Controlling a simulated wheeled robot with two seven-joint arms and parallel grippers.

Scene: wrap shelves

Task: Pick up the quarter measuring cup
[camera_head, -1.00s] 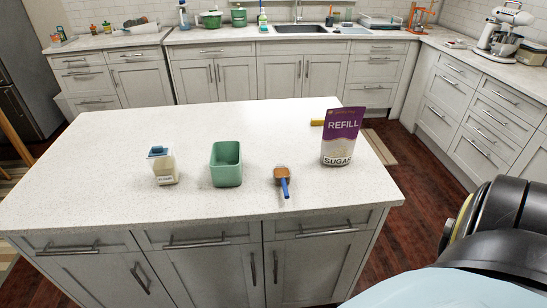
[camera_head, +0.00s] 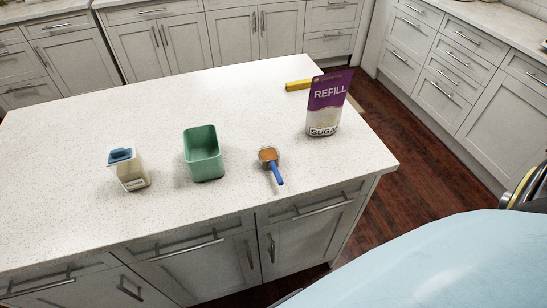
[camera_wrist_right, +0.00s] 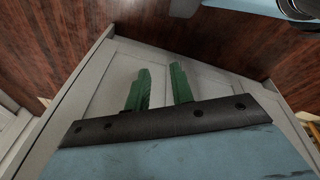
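The measuring cup (camera_head: 268,156) lies on the white island top, with an orange-brown inside and a blue handle (camera_head: 277,175) pointing toward the near edge. It stands between a green container (camera_head: 204,165) on its left and a purple and white sugar refill pouch (camera_head: 328,103) on its right. My right gripper (camera_wrist_right: 160,85) shows in the right wrist view with its two green fingers apart and nothing between them. It faces grey cabinet panels and the wooden floor, away from the cup. My left gripper is in neither current view.
A clear container with a blue lid (camera_head: 128,170) stands at the left of the island top (camera_head: 90,125). A yellow object (camera_head: 299,85) lies behind the pouch. Cabinets with handles line the island's front. Dark wooden floor (camera_head: 385,130) is open to the right.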

